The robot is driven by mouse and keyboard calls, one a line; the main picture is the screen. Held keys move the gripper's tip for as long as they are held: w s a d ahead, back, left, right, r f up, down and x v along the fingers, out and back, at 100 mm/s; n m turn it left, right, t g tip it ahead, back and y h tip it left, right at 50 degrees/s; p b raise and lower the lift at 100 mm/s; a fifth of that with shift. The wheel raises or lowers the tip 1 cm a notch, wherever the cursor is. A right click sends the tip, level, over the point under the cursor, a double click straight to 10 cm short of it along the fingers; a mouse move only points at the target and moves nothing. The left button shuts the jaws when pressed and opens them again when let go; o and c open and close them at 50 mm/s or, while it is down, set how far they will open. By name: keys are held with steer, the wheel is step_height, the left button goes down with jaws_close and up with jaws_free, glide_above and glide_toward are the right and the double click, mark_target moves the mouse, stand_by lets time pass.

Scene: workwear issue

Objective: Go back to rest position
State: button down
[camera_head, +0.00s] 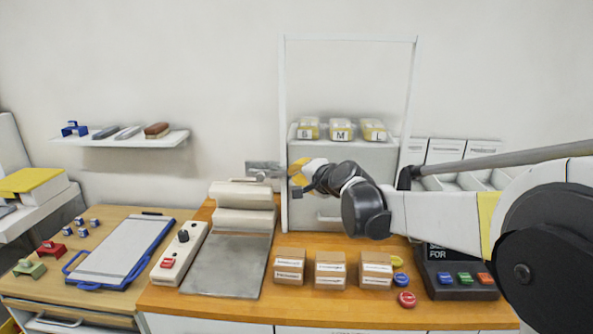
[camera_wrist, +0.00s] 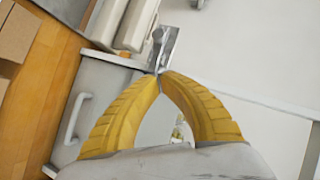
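My gripper (camera_head: 290,175) is in front of the white cabinet, left of the frame's middle in the head view. In the wrist view its two yellow fingers (camera_wrist: 160,76) curve together and meet at the tips, with an open gap between them lower down. No held object shows clearly between the tips. A small grey metal fitting (camera_head: 262,168) at the wall lies just beyond the fingertips; it also shows in the wrist view (camera_wrist: 166,46). I cannot tell whether the tips touch it. My arm reaches in from the right.
Below are a grey press-like device (camera_head: 228,262), a white control box (camera_head: 180,252) and several cardboard boxes (camera_head: 330,270). A thin white frame (camera_head: 284,110) rises around the cabinet (camera_head: 350,160) bearing yellow packs marked S, M, L. A blue clipboard (camera_head: 120,250) lies left. The space above is clear.

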steer(key=s+d+n+g+h, duration=0.1)
steer(key=s+d+n, duration=0.1)
steer(key=s+d, duration=0.5)
steer(key=s+d+n+g+h, duration=0.1)
steer(key=s+d+n+h, duration=0.15)
steer(key=s, duration=0.95)
steer(key=s+d+f+n+g+h, duration=0.1)
steer(key=s+d+f, duration=0.2)
steer(key=s, duration=0.4)
steer(key=s+d+f+n+g+h, duration=0.1)
steer(key=s+d+f, duration=0.3)
steer(key=s, duration=0.4)
steer(key=s+d+f+n+g+h, duration=0.1)
steer(key=s+d+f, duration=0.3)
steer(key=s, duration=0.3)
steer(key=shift+s+d+f, duration=0.25)
steer(key=shift+d, duration=0.55)
steer(key=shift+n+h, duration=0.25)
